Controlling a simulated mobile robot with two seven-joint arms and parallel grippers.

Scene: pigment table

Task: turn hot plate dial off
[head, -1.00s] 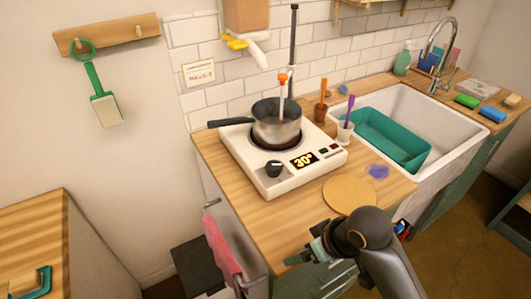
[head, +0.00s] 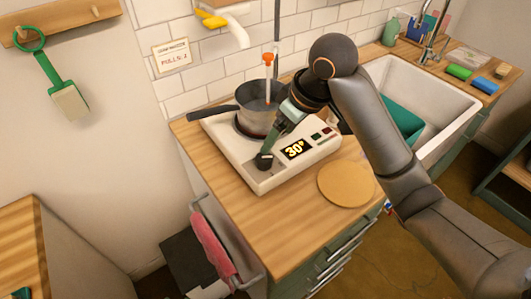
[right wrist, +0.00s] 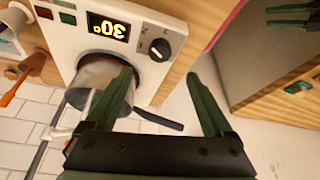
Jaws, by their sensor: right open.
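The hot plate (head: 222,143) is a white box with a lit display reading 30°. Its black dial (right wrist: 159,49) shows in the right wrist view with a white pointer line, beyond my fingertips. My right gripper (right wrist: 160,72) is open, its two dark green fingers apart and pointing toward the dial with nothing between them. In the head view the right gripper (head: 270,151) is right over the dial and partly hides it; contact cannot be told. A metal pot (head: 256,118) with a dark handle stands on the burner. My left gripper is not in view.
A round cork mat (head: 346,184) lies on the wooden counter (head: 270,215) in front of the hot plate. The sink (head: 440,100) with a teal tub is to the right, partly behind my arm. A pink towel (head: 212,245) hangs at the counter's side.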

